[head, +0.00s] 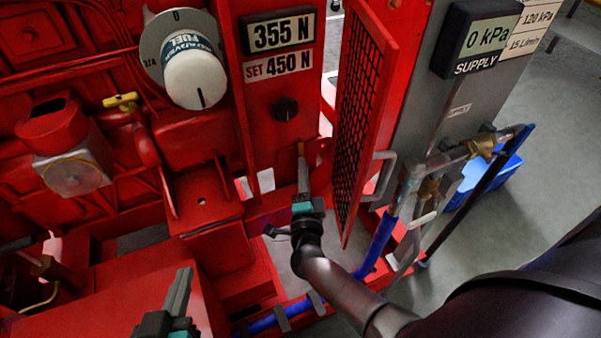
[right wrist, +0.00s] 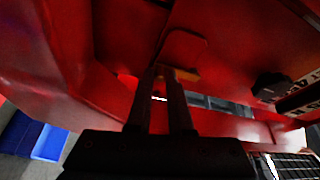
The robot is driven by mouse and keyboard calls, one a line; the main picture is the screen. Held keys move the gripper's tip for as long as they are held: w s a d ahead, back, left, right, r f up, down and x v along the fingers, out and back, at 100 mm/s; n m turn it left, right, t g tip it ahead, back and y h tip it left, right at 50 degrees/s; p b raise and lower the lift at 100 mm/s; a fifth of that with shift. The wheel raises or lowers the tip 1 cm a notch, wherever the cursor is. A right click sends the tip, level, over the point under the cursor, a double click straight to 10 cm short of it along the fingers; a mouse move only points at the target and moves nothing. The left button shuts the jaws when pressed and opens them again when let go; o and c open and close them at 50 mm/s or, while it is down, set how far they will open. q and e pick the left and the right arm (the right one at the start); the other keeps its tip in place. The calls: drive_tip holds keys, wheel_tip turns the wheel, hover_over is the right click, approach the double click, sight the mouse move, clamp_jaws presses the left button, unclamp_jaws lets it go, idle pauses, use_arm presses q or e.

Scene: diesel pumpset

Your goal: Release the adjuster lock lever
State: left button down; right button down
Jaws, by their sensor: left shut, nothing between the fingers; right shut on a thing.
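The adjuster lock lever shows as a small orange piece (head: 300,148) on the red panel below the black knob (head: 286,109). It also shows in the right wrist view as an orange-brown strip (right wrist: 185,74) at the fingertips. My right gripper (head: 302,160) is shut on the lever, and its fingers hide part of it. In the right wrist view my right gripper (right wrist: 168,76) points at the red panel. My left gripper (head: 183,280) is shut and empty at the bottom left, in front of red machinery. Above the knob, signs read 355 N (head: 278,33) and SET 450 N (head: 278,66).
A mesh guard door (head: 358,110) stands open just right of my right gripper, with a grey handle (head: 380,175). Grey pipes and a brass valve (head: 480,148) stand further right. A white fuel dial (head: 193,78) and a yellow tap (head: 121,101) are at upper left.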

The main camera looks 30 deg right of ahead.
idle(0.3)
drive_tip(key=c, duration=0.8)
unclamp_jaws()
drive_tip(key=shift+s, duration=0.1)
drive_tip(key=shift+s+a, duration=0.2)
drive_tip(key=shift+s, duration=0.25)
use_arm(q)
drive_tip(key=s+a+g+y+p, duration=0.3)
drive_tip(key=a+g, duration=0.3)
drive_tip(key=shift+s+a+f, duration=0.35)
drive_tip(key=shift+f, duration=0.1)
use_arm(e)
drive_tip(key=v, duration=1.4)
drive_tip(key=shift+f, duration=0.1)
